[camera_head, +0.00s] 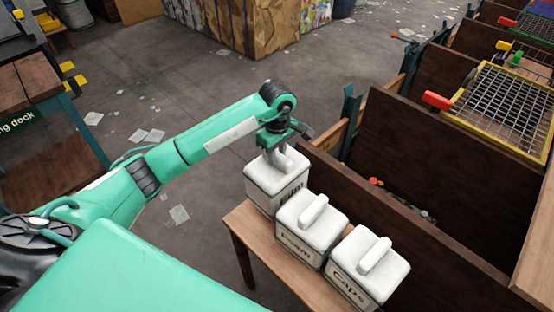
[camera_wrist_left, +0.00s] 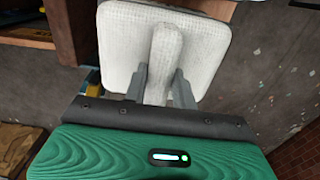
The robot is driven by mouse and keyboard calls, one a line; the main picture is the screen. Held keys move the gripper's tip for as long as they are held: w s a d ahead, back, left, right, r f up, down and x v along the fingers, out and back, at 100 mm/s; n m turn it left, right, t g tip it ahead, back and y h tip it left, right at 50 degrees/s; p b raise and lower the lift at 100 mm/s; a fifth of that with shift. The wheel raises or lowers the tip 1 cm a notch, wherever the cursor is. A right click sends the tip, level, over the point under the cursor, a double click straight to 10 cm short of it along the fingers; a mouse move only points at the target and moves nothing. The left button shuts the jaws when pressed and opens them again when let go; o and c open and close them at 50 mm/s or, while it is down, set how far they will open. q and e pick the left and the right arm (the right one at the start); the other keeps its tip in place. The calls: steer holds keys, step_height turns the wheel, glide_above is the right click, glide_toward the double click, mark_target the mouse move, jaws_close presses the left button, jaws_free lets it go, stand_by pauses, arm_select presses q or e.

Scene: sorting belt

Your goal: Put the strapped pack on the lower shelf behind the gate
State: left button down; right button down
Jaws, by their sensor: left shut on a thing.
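My left gripper (camera_head: 276,150) is shut on the lid handle of a white box-shaped canister (camera_head: 270,192); its label is too blurred to read. The white lid (camera_wrist_left: 205,52) and its raised handle (camera_wrist_left: 160,62) show between the fingers in the left wrist view. The canister is upright at the far end of a wooden bench; I cannot tell whether it touches the bench. A yellow-framed wire mesh panel (camera_head: 505,108) with a red handle lies at the right; whether it is the gate is unclear. No strapped pack is recognisable. My right gripper is out of view.
Canisters marked Foam (camera_head: 296,241) and Caps (camera_head: 352,283) stand on the wooden bench (camera_head: 244,226). Tall dark wooden bin walls (camera_head: 395,190) rise just right of them. A wooden rack (camera_head: 40,170) with a lower board stands left. The floor between is mostly open, with scattered paper.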

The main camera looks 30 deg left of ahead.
arm_select(q)
steer(key=shift+f+p, duration=0.55)
steer(key=shift+f, duration=1.25)
steer(key=shift+f, duration=0.15)
steer(key=c, duration=1.1)
jaws_free()
steer(key=shift+s, duration=0.1)
